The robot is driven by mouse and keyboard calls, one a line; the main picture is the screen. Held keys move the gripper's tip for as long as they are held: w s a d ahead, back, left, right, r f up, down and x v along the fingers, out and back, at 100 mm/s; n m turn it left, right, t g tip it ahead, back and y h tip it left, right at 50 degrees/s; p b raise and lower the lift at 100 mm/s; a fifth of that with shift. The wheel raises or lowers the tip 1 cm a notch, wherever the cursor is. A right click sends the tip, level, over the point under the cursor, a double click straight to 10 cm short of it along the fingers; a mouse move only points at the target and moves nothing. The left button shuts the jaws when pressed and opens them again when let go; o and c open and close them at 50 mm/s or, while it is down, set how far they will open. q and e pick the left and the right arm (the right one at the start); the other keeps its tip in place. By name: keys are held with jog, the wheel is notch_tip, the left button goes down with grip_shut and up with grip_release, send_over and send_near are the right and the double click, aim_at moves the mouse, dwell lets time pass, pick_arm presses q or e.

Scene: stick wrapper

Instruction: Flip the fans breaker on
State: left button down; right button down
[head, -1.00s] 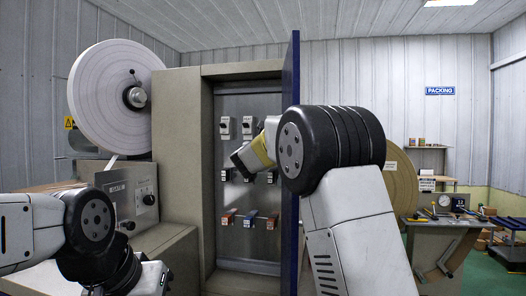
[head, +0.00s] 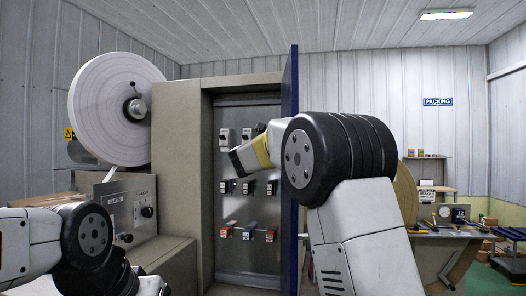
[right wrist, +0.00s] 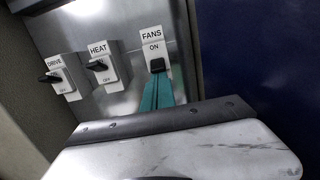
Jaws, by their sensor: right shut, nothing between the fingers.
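The fans breaker (right wrist: 154,60), a light grey box labelled FANS and ON, is at the top centre of the right wrist view. Its black toggle (right wrist: 158,66) sits just under the ON mark; which way it leans I cannot tell. My right gripper (right wrist: 158,80) is shut and empty, its teal fingers directly below the toggle, touching or very close. They hide the breaker's lower part. In the head view my right arm hides this breaker and the fingers. My left gripper's fingers are out of view.
The heat breaker (right wrist: 102,65) and drive breaker (right wrist: 62,76) stand left of the fans breaker. The open blue cabinet door (head: 290,170) rises close on the right. The cabinet's left wall (head: 180,170) bounds the other side. Lower rows hold small switches and coloured handles (head: 249,231).

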jog(key=shift+s+r+g, duration=0.15)
jog(key=shift+r+g, duration=0.1)
jog(key=shift+g, duration=0.15)
jog(key=shift+s+a+r+g+y, duration=0.1)
jog(key=shift+s+r+g+y, duration=0.1)
jog(key=shift+r+g, duration=0.25)
jog(key=shift+s+a+r+g+y, duration=0.15)
jog(key=shift+r+g+y, duration=0.1)
jog(key=shift+r, duration=0.25)
jog(key=shift+f, duration=0.1)
